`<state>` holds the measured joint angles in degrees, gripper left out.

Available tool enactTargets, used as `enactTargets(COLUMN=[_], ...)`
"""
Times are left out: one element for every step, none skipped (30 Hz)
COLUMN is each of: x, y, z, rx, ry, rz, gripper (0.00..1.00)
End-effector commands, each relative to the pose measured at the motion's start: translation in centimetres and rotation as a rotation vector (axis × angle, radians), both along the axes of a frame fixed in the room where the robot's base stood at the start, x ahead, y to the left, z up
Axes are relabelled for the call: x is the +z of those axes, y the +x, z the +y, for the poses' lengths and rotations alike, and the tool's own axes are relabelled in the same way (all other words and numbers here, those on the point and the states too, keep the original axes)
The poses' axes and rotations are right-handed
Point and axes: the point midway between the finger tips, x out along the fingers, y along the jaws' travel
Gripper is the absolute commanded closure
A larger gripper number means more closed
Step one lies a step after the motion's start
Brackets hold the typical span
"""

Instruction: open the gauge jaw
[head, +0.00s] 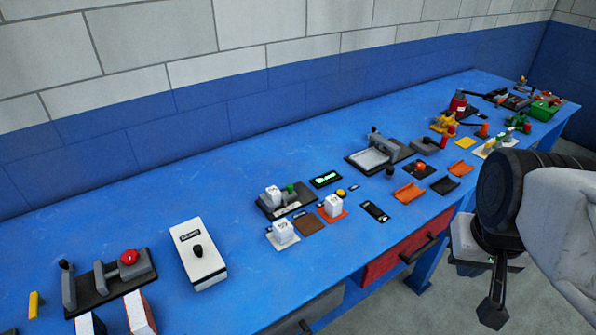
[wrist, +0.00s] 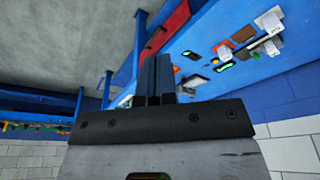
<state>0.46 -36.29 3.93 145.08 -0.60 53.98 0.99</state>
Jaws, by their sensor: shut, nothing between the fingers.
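I cannot tell for sure which fixture is the gauge jaw. A black-based fixture (head: 97,288) at the lower left has grey upright blocks, a black knob and a red ball knob (head: 128,258). Right of it is a white box (head: 207,270) with a small black label, too blurred to read, and a black knob. My gripper (head: 492,318) hangs at the right, in front of the bench and apart from both. In the wrist view its dark fingers (wrist: 154,75) are together with nothing between them.
The blue bench (head: 130,215) runs along a wall. Its middle holds white blocks (head: 282,231), a grey tray fixture (head: 370,158) and small coloured plates. A red drawer (head: 405,250) with a black handle is under the front edge. Bench surface around the white box is clear.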

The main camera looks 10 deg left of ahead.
Motion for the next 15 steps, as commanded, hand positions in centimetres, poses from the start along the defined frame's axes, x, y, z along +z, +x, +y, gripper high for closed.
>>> enactTargets(x=[0.0, 0.0, 0.0, 0.0, 0.0, 0.1, 0.1, 0.1, 0.2, 0.3, 0.3, 0.4, 0.4, 0.5, 0.6], y=[0.0, 0.0, 0.0, 0.1, 0.1, 0.2, 0.4, 0.5, 0.8, 1.1, 1.3, 1.8, 2.2, 2.6, 3.2], z=[0.0, 0.0, 0.0, 0.0, 0.0, 0.1, 0.1, 0.1, 0.2, 0.3, 0.4, 0.5, 0.7, 0.8, 1.0], rx=[0.000, 0.000, 0.000, -0.001, -0.002, -0.004, -0.006, -0.009, -0.014, -0.018, -0.023, -0.030, -0.038, -0.045, -0.057], ry=[0.000, 0.000, 0.000, 0.000, 0.000, 0.002, 0.002, 0.003, 0.005, 0.006, 0.009, 0.011, 0.014, 0.016, 0.020], rz=[0.000, 0.000, 0.000, 0.000, 0.001, 0.001, 0.002, 0.003, 0.004, 0.004, 0.006, 0.009, 0.010, 0.012, 0.015], gripper=[0.98, 0.94, 0.88, 0.83, 0.79, 0.72, 0.68, 0.63, 0.57, 0.53, 0.50, 0.50, 0.50, 0.50, 0.50])
